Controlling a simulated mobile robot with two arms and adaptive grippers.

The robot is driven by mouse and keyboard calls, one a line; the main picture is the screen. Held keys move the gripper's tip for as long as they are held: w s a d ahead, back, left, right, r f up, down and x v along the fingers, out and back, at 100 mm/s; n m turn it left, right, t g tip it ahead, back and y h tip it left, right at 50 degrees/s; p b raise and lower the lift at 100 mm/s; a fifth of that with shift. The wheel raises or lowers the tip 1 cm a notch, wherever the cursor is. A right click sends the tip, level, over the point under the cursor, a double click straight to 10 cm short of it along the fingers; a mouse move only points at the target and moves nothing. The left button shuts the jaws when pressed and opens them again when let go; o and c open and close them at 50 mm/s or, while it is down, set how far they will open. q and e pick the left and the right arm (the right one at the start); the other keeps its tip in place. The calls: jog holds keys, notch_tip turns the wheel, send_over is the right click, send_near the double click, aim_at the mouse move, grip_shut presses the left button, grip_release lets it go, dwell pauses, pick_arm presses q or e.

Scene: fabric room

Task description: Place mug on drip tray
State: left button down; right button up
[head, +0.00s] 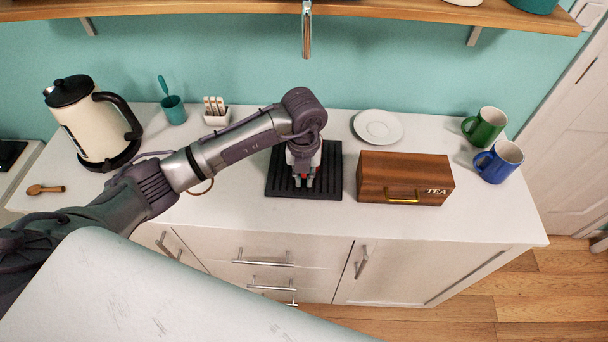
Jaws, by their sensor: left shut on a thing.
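The black ribbed drip tray (331,182) lies on the white counter in the middle of the head view. My left gripper (303,183) points down over the tray. It is shut on a small red thing (303,175), mostly hidden by the fingers; I cannot tell its shape or whether it touches the tray. A green mug (484,127) and a blue mug (497,162) stand upright at the counter's right end, apart from the gripper. My right gripper is not in view.
A wooden tea box (405,170) stands just right of the tray, with a white plate (378,127) behind it. A cream kettle (95,124), a teal cup (174,109) and a white holder (216,115) stand left. A wooden shelf (390,10) crosses above.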

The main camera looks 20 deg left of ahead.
pick_arm(q)
jog(key=c, duration=1.2)
grip_release()
jog(key=shift+f, duration=0.1)
jog(key=shift+r, duration=0.65)
notch_tip(320, 180, up, 11)
jog(key=shift+b, duration=1.15)
